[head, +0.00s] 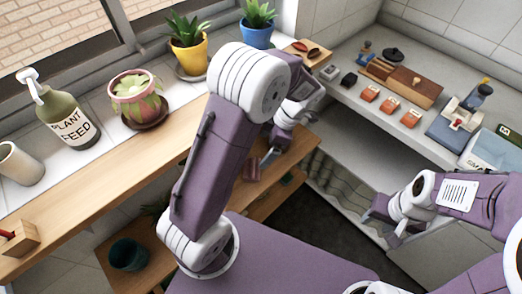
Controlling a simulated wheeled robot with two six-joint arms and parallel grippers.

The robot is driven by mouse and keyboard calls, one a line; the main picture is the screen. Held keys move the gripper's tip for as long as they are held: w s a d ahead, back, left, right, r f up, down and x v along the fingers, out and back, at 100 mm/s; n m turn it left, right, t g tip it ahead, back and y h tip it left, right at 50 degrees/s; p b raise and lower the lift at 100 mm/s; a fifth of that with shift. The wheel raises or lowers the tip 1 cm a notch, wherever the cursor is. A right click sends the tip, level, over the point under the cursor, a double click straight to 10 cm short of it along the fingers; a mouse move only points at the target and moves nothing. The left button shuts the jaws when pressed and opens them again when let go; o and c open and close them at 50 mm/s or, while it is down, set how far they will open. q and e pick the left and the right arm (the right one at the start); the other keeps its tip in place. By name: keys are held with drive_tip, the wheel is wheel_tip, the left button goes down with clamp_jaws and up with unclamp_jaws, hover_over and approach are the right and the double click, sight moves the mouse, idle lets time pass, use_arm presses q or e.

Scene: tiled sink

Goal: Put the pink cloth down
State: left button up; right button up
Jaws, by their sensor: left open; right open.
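My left gripper (265,160) hangs over the wooden counter in the middle of the head view, partly hidden behind my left arm. A small dull-pink piece (252,168) lies right at its fingertips, at the counter's front edge. It may be the pink cloth, but it is too small to be sure. Whether the fingers touch it cannot be told. The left gripper is open. My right gripper (383,230) is open and empty, in front of the white counter at the right, well apart from the pink piece.
A plant-feed spray bottle (66,118), a pink plant pot (137,97), a yellow pot (190,58) and a blue pot (257,36) line the window ledge. A dark green pot (128,254) sits lower left.

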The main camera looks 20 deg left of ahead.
use_arm(q)
drive_tip(key=s+m+t+h, duration=0.3)
drive_tip(key=s+m, duration=0.7)
drive_tip(key=m, duration=1.2)
drive_tip(key=shift+s+d+h, duration=0.25)
drive_tip(key=shift+d+h, duration=0.1)
drive_tip(key=shift+h, duration=0.35)
drive_tip(key=shift+f, duration=0.1)
